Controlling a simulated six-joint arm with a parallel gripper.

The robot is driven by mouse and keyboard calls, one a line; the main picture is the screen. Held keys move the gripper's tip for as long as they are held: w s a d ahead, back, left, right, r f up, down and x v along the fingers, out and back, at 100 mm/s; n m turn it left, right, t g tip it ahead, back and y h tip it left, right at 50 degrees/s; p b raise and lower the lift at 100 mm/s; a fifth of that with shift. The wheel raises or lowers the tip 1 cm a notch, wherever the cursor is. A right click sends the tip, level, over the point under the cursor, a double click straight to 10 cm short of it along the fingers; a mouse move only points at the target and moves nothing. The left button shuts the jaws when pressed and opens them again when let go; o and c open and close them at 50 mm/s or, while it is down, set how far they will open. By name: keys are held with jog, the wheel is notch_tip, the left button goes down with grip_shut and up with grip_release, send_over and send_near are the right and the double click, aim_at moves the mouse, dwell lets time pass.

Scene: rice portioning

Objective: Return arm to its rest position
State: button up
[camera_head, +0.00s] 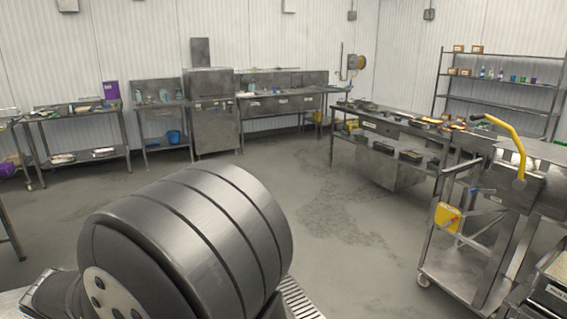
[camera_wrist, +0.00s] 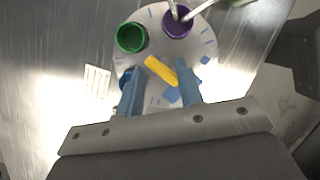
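My gripper (camera_wrist: 158,76) shows in the wrist view with its two blue fingers spread apart; it is open, and I see nothing clamped between them. Beyond the fingers is a round white plate (camera_wrist: 154,20) with blue marks. A yellow bar-like piece (camera_wrist: 160,71) shows at a slant in the gap between the fingers, apart from both. How far it is below them I cannot tell. In the head view a large grey part of my own arm fills the lower left, and the gripper is not seen there.
In the wrist view a green cup (camera_wrist: 131,37) and a purple cup (camera_wrist: 178,22) holding utensils stand at the plate; a white label (camera_wrist: 97,81) lies left. In the head view a steel cart (camera_head: 480,262) and long worktable (camera_head: 395,128) stand right. The middle floor (camera_head: 325,205) is clear.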

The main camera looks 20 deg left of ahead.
jog(key=shift+s+f+m, duration=0.1)
jog(key=shift+f+m, duration=0.2)
jog(key=shift+f, duration=0.45)
jog(key=o, duration=1.2)
jog(key=shift+o, duration=1.3)
jog(key=shift+w+r, duration=0.3)
jog(key=w+d+r+m+g+y, duration=0.1)
jog(key=w+d+r+m+g, duration=0.15)
jog(key=w+r, duration=0.65)
jog(key=w+d+r+m+g, duration=0.1)
jog(key=w+d+r+m, duration=0.25)
jog(key=w+r, duration=0.55)
jog(key=f, duration=0.5)
jog(key=s+f, duration=0.1)
jog(key=f, duration=0.2)
jog(key=shift+s+f, duration=0.1)
jog(key=shift+f, duration=0.1)
